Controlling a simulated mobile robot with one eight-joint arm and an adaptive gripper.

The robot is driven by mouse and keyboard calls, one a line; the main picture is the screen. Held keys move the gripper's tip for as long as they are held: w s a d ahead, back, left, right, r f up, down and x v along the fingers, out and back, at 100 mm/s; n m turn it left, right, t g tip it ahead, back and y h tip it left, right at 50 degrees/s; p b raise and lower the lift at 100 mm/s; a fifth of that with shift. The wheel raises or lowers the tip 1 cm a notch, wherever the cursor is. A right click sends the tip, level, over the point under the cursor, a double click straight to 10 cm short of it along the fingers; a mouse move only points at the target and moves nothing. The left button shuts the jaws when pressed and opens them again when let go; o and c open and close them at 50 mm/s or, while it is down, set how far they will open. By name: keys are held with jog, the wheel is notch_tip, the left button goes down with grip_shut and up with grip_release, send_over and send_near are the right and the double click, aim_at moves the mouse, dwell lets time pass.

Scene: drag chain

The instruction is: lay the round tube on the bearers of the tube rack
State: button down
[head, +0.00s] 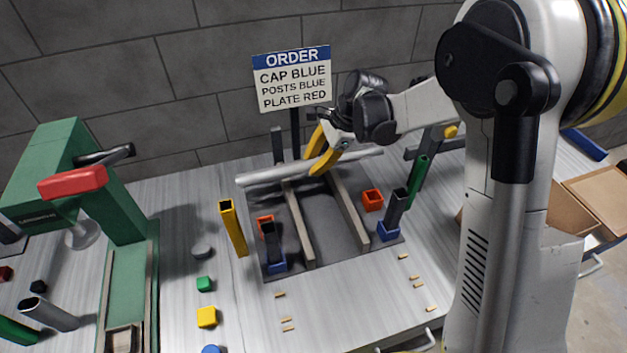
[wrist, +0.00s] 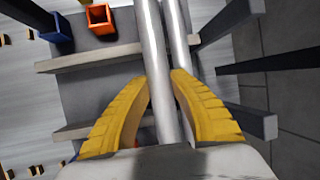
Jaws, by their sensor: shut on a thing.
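The silver round tube (head: 265,178) is held level, or nearly so, over the tube rack, crossing above its two bearers. My gripper (head: 313,165) is shut on it near mid-length, with a yellow finger on each side. The tube rack has a dark base plate (head: 328,235) with a left bearer (head: 300,228) and a right bearer (head: 348,210). In the wrist view, the tube (wrist: 154,45) runs between my gripper's fingertips (wrist: 161,74). A second silver length (wrist: 178,45) lies parallel beside it; I cannot tell whether it is separate. The bearer (wrist: 90,57) passes below. Any gap between tube and bearers is unclear.
Dark posts (head: 396,205) stand in blue cups, with orange sockets (head: 372,199) nearby. A yellow post (head: 232,228) stands left of the rack, a green one (head: 418,178) right. The green press (head: 75,180) is at left. An order sign (head: 292,80) rises behind.

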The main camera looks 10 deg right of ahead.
jog(key=shift+f+b, duration=0.75)
jog(key=shift+f, duration=1.6)
jog(key=shift+f, duration=0.1)
jog(key=c, duration=1.5)
grip_release()
jog(key=shift+r, duration=0.35)
jog(key=p+v, duration=0.4)
jog(key=v, duration=0.7)
jog(key=s+d+r+n+t+h, duration=0.35)
jog(key=s+r+n, duration=0.35)
jog(key=s+r, duration=0.4)
jog(key=s+d+f+n+t+h, duration=0.1)
jog(key=s+d+n, duration=0.3)
jog(key=s+n, duration=0.4)
jog(key=s+t, duration=0.1)
jog(key=s, duration=0.3)
jog(key=shift+s+d+f, duration=0.15)
jog(key=shift+s+f, duration=0.1)
jog(key=shift+s, duration=0.05)
